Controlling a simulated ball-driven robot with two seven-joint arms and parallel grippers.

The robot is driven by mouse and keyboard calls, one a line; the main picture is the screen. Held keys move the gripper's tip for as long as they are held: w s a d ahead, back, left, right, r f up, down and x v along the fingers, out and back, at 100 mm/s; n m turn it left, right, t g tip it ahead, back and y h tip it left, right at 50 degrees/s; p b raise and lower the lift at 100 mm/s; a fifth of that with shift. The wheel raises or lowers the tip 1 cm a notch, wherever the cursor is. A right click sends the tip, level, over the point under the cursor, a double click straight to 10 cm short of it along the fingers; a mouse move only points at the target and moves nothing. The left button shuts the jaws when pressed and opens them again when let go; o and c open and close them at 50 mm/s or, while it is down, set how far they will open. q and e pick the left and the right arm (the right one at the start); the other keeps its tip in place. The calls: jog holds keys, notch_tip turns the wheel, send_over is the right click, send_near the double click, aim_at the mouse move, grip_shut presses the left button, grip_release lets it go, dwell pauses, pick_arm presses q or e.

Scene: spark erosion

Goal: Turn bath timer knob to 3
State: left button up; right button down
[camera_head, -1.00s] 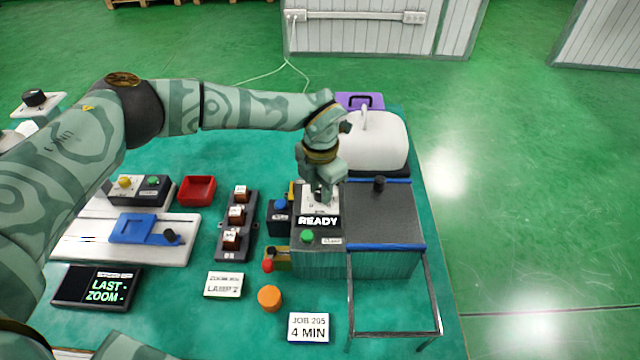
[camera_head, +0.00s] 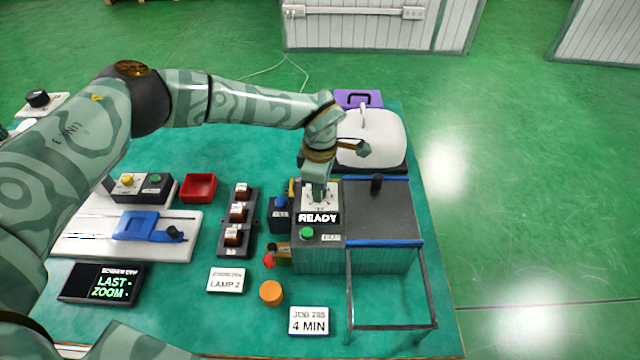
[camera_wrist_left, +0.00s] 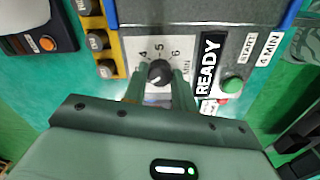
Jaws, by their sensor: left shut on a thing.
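The bath timer knob (camera_wrist_left: 158,72) is small, round and black. It sits on a white dial marked 4, 5 and 6, with MIN beside them. The fingers of my left gripper (camera_wrist_left: 158,82) stand on either side of it and are shut on it. The knob's pointer is too unclear to read. In the head view my left gripper (camera_head: 317,192) comes down on the dial plate (camera_head: 307,205), just behind the READY display (camera_head: 319,219), and hides the knob. My right gripper is in neither view.
A green button (camera_head: 306,233) lies in front of the display. A metal frame (camera_head: 391,327) and a card reading JOB 205, 4 MIN (camera_head: 309,321) are at the front.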

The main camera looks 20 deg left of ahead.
pick_arm(q)
jog(key=m, duration=0.5)
jog(key=shift+w+r+m, duration=0.1)
jog(key=shift+m, duration=0.3)
dwell(0.4)
jog(key=o, duration=1)
notch_tip(320, 180, up, 16)
jog(key=p, duration=0.1)
jog(key=shift+p, duration=0.35)
